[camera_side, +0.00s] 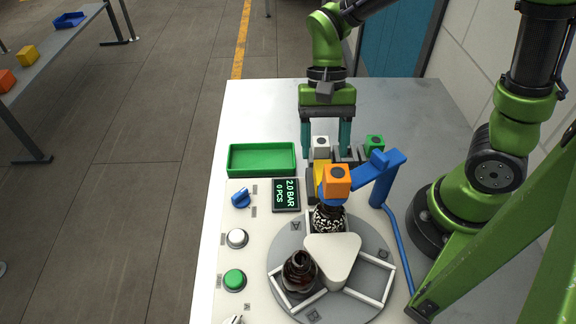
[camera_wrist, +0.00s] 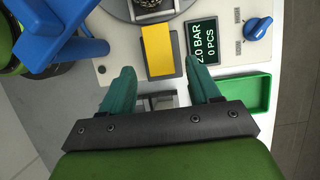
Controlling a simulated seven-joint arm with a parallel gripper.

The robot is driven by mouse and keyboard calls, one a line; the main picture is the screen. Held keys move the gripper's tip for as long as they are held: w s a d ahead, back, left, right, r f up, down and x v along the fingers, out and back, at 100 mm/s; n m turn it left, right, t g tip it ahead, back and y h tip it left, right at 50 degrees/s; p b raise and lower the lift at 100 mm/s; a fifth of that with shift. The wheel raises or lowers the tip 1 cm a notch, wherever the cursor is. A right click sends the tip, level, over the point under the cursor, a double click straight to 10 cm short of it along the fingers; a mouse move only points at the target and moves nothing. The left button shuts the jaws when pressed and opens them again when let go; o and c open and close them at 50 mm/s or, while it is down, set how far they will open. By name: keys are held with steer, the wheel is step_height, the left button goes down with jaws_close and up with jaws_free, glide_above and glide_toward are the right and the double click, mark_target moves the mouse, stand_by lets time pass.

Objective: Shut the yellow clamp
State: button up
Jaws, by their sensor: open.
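The yellow clamp shows as a flat yellow plate (camera_wrist: 158,52) on a dark grey base in the wrist view. In the side view only a yellow strip (camera_side: 318,174) shows, partly hidden behind an orange block. I cannot tell how far the clamp is closed. My gripper (camera_side: 326,148) has two teal fingers spread apart with nothing held between them. In the wrist view my gripper (camera_wrist: 162,74) has its fingertips either side of the line to the yellow plate, just short of it. A grey bracket (camera_wrist: 160,101) lies between the fingers in that picture.
A blue post with an arm (camera_side: 382,165) stands right of the clamp, near the orange block (camera_side: 336,181). A turntable (camera_side: 283,262) carries brown bottles (camera_side: 300,272). A green tray (camera_side: 262,173), display (camera_side: 286,195) and blue knob (camera_side: 240,197) lie left.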

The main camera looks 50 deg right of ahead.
steer(key=x, duration=0.5)
jaws_close()
stand_by(0.3)
